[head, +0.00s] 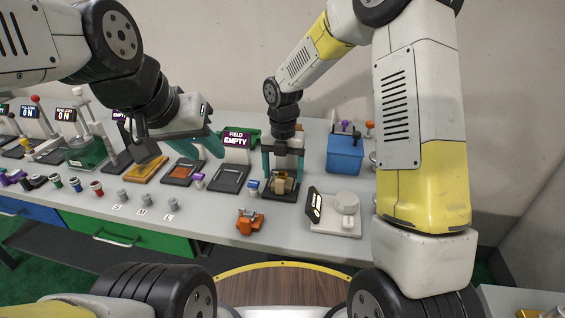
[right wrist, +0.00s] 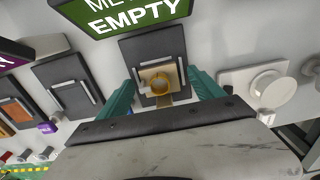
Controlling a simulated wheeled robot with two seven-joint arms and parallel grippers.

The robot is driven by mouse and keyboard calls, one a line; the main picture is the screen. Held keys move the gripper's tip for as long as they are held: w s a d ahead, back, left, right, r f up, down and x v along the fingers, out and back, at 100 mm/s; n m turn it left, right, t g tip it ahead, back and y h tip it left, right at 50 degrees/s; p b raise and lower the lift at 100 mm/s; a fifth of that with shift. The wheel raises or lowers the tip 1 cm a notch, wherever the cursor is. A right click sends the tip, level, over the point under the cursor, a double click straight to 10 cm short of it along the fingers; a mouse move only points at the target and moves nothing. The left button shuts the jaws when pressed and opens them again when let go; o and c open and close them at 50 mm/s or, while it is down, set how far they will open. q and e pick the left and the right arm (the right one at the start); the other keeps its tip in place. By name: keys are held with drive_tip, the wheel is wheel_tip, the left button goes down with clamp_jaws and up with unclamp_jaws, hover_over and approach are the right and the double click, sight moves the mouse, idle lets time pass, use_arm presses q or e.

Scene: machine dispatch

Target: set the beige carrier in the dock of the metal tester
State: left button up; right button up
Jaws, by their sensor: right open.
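The beige carrier (right wrist: 174,75), a small square piece with a round ring on it, sits on the dark dock plate of the metal tester (right wrist: 140,48). It also shows in the head view (head: 281,185). Whether it is fully seated, I cannot tell. The tester's green sign (right wrist: 130,14) reads EMPTY, its first word cut off. My right gripper (right wrist: 163,95) is open, with one teal finger on each side of the carrier and visible gaps between. It points down over the dock in the head view (head: 283,170). My left gripper (head: 203,150) hangs open and empty above the neighbouring testers.
A FIELD EMPTY tester (head: 231,178) stands just left of the dock. A white device with a round knob (head: 338,212) is close on the right, and a blue box (head: 345,155) behind it. An orange part (head: 250,221) lies near the front edge. Several small parts line the left front.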

sight(283, 173)
wheel_tip(283, 173, up, 11)
drive_tip(key=s+d+r+m+t, duration=0.2)
drive_tip(key=s+d+r+m, duration=0.35)
drive_tip(key=m, duration=0.25)
drive_tip(key=s+d+r+m+t+y, duration=0.1)
drive_tip(key=s+d+r+m+t, duration=0.1)
drive_tip(key=s+d+m, duration=0.2)
drive_tip(key=s+d+r+m+t+y, duration=0.1)
drive_tip(key=s+d+r+m+t, duration=0.1)
drive_tip(key=s+m, duration=0.9)
drive_tip(key=d+r+m, duration=0.1)
drive_tip(key=d+m, duration=0.1)
drive_tip(key=m, duration=0.8)
drive_tip(key=shift+s+d, duration=0.3)
drive_tip(key=shift+d, duration=0.05)
